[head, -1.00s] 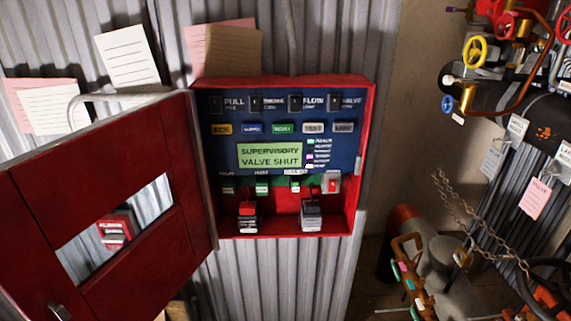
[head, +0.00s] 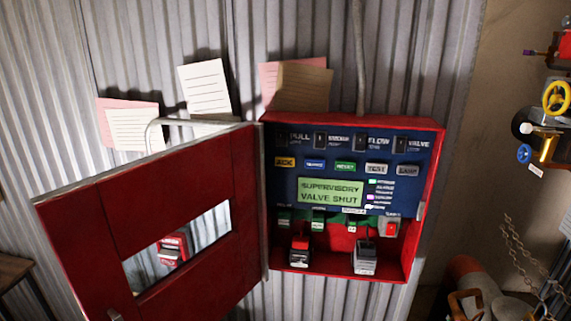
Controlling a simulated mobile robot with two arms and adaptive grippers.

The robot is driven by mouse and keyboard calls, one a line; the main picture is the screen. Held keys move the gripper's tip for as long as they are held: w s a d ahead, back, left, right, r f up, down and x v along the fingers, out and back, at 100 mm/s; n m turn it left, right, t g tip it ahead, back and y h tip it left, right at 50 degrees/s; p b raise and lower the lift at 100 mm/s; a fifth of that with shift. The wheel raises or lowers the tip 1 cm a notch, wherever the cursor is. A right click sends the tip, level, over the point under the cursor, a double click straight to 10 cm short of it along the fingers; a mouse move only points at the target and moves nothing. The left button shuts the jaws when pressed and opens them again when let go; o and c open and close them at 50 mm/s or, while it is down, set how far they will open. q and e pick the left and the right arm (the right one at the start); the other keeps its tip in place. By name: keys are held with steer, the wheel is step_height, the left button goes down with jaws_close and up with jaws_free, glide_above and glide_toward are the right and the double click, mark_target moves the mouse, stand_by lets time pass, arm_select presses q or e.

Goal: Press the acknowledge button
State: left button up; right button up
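The yellow acknowledge button (head: 285,162), labelled ACK, is the leftmost in a row of coloured buttons on the blue face of the alarm panel (head: 350,146). The panel sits in a red wall box whose door (head: 85,240) stands open to the left. A green display (head: 330,193) below the buttons reads "SUPERVISORY VALVE SHUT". Neither of my grippers shows in the head view. Nothing covers the button.
Blue, green, white and grey buttons (head: 344,167) sit right of the yellow one. Two battery-like blocks (head: 364,257) stand in the box bottom. Paper notes (head: 205,89) hang on the corrugated wall. Pipes and a yellow valve wheel (head: 556,98) are at the right.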

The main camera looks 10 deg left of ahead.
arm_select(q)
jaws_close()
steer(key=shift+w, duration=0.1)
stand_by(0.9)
